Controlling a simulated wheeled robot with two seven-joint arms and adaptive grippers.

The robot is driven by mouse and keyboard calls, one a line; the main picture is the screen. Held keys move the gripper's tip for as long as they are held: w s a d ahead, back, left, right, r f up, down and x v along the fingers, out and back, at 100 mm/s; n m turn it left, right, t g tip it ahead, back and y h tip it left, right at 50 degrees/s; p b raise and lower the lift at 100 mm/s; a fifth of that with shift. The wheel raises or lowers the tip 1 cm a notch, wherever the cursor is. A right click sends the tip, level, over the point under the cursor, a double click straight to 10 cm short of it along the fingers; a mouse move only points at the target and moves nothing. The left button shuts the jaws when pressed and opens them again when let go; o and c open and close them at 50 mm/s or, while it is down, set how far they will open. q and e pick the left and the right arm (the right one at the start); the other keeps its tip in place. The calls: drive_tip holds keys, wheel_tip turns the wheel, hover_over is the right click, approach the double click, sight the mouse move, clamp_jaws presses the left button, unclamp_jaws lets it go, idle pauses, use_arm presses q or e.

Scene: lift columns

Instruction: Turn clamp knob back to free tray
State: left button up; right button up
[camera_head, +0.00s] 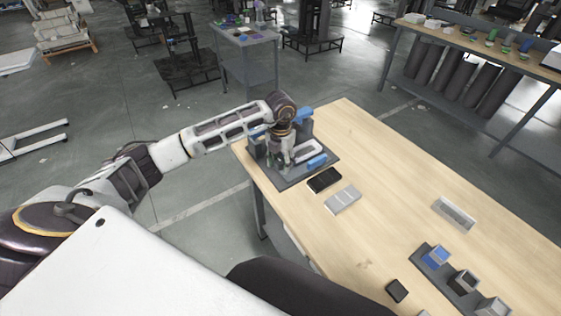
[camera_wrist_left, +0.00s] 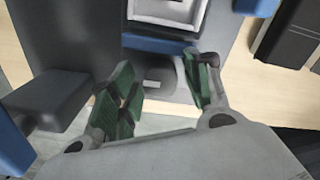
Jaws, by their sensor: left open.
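The clamp fixture stands on a dark grey base plate (camera_head: 289,182) at the table's far left corner. A whitish tray (camera_head: 309,148) sits in it, and its edge also shows at the top of the left wrist view (camera_wrist_left: 170,12). A grey knob (camera_wrist_left: 160,74) shows just in front of a blue bar (camera_wrist_left: 155,43) in the left wrist view. My left gripper (camera_wrist_left: 158,70) is open, with its green-padded fingers on either side of the knob. I cannot tell whether they touch it. In the head view my left gripper (camera_head: 284,160) partly hides the fixture and the knob.
A black box (camera_head: 324,180) and a light grey block (camera_head: 342,200) lie beside the base plate. A clear tray (camera_head: 455,213), a small black block (camera_head: 397,290) and a dark holder with blue and grey cups (camera_head: 461,283) are farther right. The table's middle (camera_head: 390,205) is clear.

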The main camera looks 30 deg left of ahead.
use_arm(q)
drive_tip(key=shift+r, duration=0.15)
drive_tip(key=shift+r+p, duration=0.75)
drive_tip(key=shift+r, duration=0.35)
drive_tip(key=shift+r+p, duration=1.2)
drive_tip(key=shift+r, duration=1.1)
drive_tip(key=shift+s+f, duration=0.1)
